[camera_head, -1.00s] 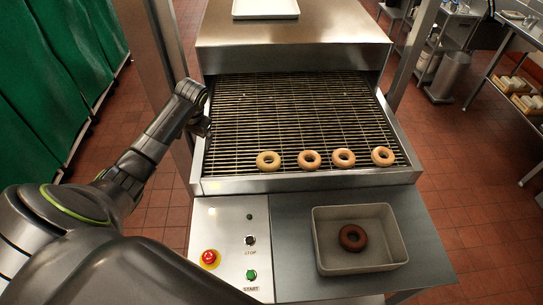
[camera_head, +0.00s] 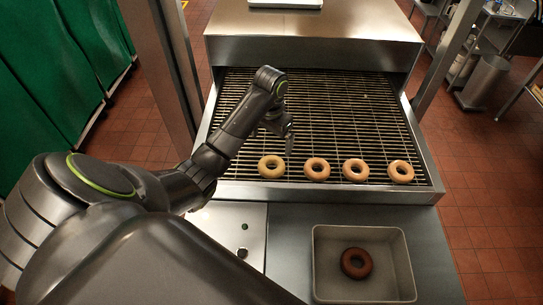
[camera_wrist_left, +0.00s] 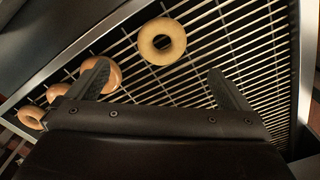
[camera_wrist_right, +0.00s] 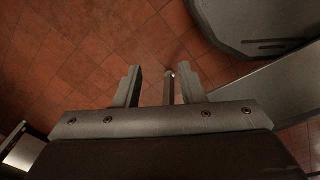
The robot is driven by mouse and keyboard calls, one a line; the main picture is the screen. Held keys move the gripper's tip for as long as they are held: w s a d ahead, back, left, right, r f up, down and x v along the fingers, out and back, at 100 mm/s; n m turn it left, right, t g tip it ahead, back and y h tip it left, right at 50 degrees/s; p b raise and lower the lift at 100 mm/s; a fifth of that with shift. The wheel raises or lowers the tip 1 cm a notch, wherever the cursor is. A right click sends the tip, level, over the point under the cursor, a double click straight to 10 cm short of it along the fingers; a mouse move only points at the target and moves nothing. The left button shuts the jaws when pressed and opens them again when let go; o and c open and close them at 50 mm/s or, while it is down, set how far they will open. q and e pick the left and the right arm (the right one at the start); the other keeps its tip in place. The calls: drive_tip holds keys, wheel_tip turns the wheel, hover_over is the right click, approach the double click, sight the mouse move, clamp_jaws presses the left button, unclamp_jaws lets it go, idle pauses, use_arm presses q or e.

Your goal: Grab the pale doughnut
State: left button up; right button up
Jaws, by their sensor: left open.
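The pale doughnut (camera_head: 271,176) is the leftmost and palest of the row on the wire conveyor, lying flat near its front edge. In the left wrist view the palest ring (camera_wrist_left: 145,41) lies beyond the fingertips, roughly between their lines. My left gripper (camera_head: 289,146) is over the conveyor, just behind and slightly right of the pale doughnut in the head view. It is open and empty, with its fingers spread in the left wrist view (camera_wrist_left: 158,74). My right gripper (camera_wrist_right: 159,72) is open over the tiled floor, away from the doughnuts.
Three browner doughnuts lie to the right: one beside the pale one (camera_head: 317,180), then another (camera_head: 355,181) and the last (camera_head: 400,182). A tray (camera_head: 402,250) in front holds a dark doughnut (camera_head: 356,262). A metal hood (camera_head: 310,45) covers the conveyor's far end. The mesh behind the row is clear.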

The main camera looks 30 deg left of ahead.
use_arm(q)
drive_tip(key=b, duration=0.4)
approach(262, 169)
drive_tip(key=w+d+f, duration=0.1)
drive_tip(key=w+d, duration=0.1)
drive_tip(key=w, duration=0.1)
drive_tip(key=f+b, duration=0.2)
drive_tip(key=f, duration=0.1)
drive_tip(key=shift+s, duration=0.2)
drive_tip(key=shift+f+b, duration=0.45)
drive_tip(key=shift+b, duration=0.3)
drive_tip(key=shift+a+f, duration=0.15)
drive_tip(key=shift+f, duration=1.15)
drive_tip(key=shift+a+f, duration=0.1)
drive_tip(key=shift+f, duration=1.15)
use_arm(e)
wheel_tip(262, 169, down, 8)
drive_tip(key=w, duration=0.1)
drive_tip(key=shift+w+d, duration=0.25)
drive_tip(key=shift+w, duration=0.15)
use_arm(q)
drive_tip(key=shift+c, duration=0.4)
use_arm(e)
drive_tip(key=shift+r, duration=0.1)
use_arm(q)
drive_tip(key=c, duration=0.8)
use_arm(e)
drive_tip(key=shift+a, duration=0.1)
